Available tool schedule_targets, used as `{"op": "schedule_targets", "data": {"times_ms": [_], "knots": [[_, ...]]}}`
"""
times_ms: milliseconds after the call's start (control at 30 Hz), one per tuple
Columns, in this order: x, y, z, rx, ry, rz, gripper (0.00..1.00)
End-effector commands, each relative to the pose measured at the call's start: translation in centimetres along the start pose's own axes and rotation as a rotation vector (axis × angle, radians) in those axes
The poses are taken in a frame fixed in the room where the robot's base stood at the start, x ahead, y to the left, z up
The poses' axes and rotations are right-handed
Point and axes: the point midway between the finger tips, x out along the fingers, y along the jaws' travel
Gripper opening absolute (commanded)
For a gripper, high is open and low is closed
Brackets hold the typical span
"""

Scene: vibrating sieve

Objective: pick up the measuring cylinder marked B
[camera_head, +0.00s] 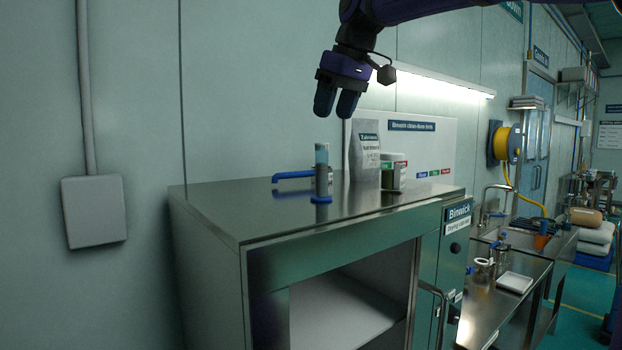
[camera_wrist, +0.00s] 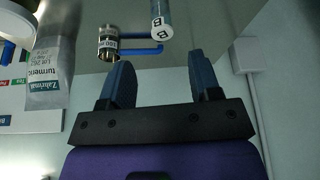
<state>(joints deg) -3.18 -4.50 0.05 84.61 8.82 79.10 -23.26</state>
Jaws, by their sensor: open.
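The measuring cylinder marked B (camera_wrist: 160,18) is a clear tube with pale blue contents and black-on-white B labels at the top of the wrist view. In the head view the cylinder (camera_head: 321,158) stands upright on a blue foot on the steel cabinet top (camera_head: 240,212). My gripper (camera_head: 336,108) is open and empty above the cylinder, fingers pointing down and apart from it. In the wrist view my gripper (camera_wrist: 160,72) has its two blue fingers spread, with the cylinder beyond their tips.
A metal tin with labels (camera_wrist: 108,44) and a blue bar (camera_wrist: 143,51) are close to the cylinder. A turmeric pouch (camera_head: 364,150) and a labelled jar (camera_head: 393,171) stand to the right. A wall is behind. The cabinet top's left part is clear.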

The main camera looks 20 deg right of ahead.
Motion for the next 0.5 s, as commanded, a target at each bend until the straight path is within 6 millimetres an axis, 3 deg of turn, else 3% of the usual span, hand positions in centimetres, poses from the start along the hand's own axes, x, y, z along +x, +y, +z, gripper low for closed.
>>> {"op": "schedule_targets", "data": {"times_ms": [500], "knots": [[5.5,0.0,-0.1,-0.003,-0.002,-0.002,0.57]]}}
